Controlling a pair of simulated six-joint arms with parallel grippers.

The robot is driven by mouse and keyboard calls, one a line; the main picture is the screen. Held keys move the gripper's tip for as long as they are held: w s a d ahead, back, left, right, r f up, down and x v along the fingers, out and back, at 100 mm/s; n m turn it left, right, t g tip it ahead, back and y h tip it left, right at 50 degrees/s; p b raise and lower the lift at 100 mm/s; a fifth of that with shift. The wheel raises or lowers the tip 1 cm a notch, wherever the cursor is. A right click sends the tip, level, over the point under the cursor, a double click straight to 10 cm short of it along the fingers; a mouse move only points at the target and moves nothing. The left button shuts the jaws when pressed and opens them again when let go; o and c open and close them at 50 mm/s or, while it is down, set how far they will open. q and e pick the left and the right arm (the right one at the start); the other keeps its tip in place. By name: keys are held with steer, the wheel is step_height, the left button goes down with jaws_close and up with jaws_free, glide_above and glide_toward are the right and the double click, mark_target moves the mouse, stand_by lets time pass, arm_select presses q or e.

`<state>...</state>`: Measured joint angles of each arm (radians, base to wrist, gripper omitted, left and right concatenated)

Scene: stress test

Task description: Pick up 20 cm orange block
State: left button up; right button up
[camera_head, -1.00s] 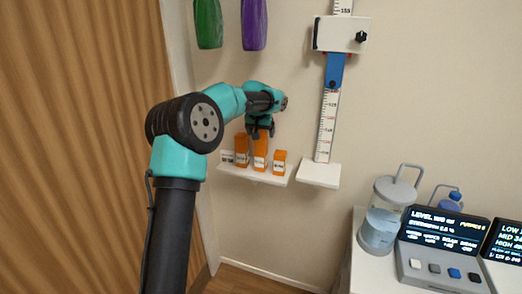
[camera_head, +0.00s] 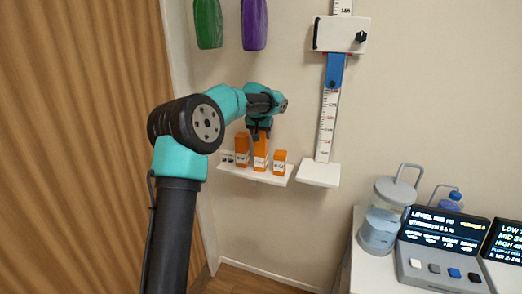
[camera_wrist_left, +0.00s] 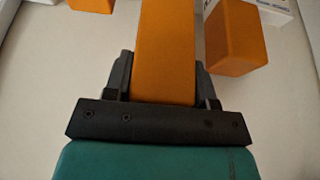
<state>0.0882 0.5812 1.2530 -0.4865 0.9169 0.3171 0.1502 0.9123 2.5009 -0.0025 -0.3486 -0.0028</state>
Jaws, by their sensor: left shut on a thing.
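Several orange blocks of different heights stand on a small white wall shelf (camera_head: 272,180). My left gripper (camera_head: 259,134) is above the shelf, at the top of the middle orange block (camera_head: 260,158). In the left wrist view that orange block (camera_wrist_left: 166,50) sits between the two fingers of the left gripper (camera_wrist_left: 164,80), which is shut on it. A taller-looking orange block (camera_head: 242,150) stands to its left and a shorter one (camera_head: 280,162) to its right. The labels are too small to read, so I cannot tell the 20 cm one by its label. My right gripper is not in view.
A vertical white scale (camera_head: 327,125) with a white platform (camera_head: 318,174) is just right of the shelf. Green (camera_head: 208,24) and purple (camera_head: 254,24) objects hang above. A table at right holds a clear jug (camera_head: 380,230) and a control box (camera_head: 440,255). A wooden panel (camera_head: 80,140) is at left.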

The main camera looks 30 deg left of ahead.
arm_select(q)
jaws_close()
steer(key=shift+r, duration=0.1)
steer(key=shift+r, duration=1.75)
steer(key=s+d+r, duration=0.1)
steer(key=s+d, duration=0.7)
steer(key=s, duration=0.5)
steer(key=shift+s+d+r, duration=0.2)
steer(key=shift+s, duration=0.1)
